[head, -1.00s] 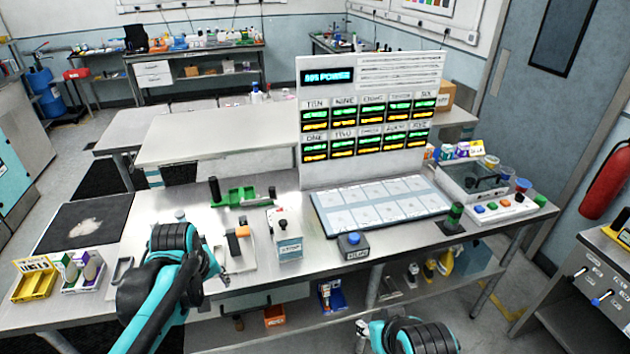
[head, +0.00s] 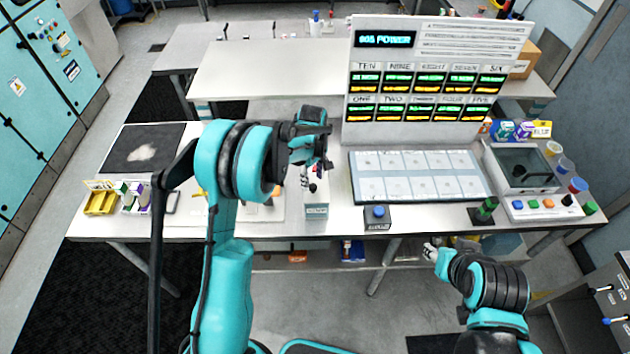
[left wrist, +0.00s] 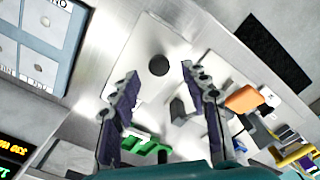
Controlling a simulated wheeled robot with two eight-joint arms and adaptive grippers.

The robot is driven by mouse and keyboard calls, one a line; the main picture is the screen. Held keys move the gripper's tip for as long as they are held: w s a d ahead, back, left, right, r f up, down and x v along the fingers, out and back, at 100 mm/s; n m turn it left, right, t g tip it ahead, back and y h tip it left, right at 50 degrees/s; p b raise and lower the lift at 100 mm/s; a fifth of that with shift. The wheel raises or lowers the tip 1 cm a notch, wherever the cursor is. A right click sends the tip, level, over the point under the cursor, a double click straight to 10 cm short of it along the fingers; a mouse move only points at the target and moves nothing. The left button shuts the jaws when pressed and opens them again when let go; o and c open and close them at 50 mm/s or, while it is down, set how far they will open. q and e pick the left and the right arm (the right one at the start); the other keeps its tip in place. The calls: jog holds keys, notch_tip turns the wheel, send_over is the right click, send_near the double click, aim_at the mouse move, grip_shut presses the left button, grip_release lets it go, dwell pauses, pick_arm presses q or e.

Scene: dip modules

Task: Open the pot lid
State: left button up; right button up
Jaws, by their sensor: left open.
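I cannot make out a plain pot. A small pale box (head: 316,212) with a label on its front and a dark knob on top stands near the bench's front edge in the head view. My left gripper (head: 314,170) hangs just above this box and partly hides its top. In the left wrist view, my left gripper's fingers (left wrist: 160,74) are spread apart and empty. A round black knob (left wrist: 158,65) shows between and beyond their tips, apart from both. My right gripper (head: 431,252) is low in front of the bench, too small to tell its state.
A panel of pale tiles (head: 415,176) lies beside a blue push-button (head: 378,212). A grey case with a dark window (head: 525,170) stands right. An orange block (left wrist: 243,98) and green holder (left wrist: 150,146) lie near my left gripper. A dark mat (head: 145,150) lies left.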

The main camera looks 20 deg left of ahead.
aim_at(312, 186)
pick_arm(q)
notch_tip(312, 186, down, 2)
jog(key=shift+w+f, duration=0.15)
jog(key=shift+f, duration=0.45)
grip_shut()
jog(key=shift+a, duration=0.1)
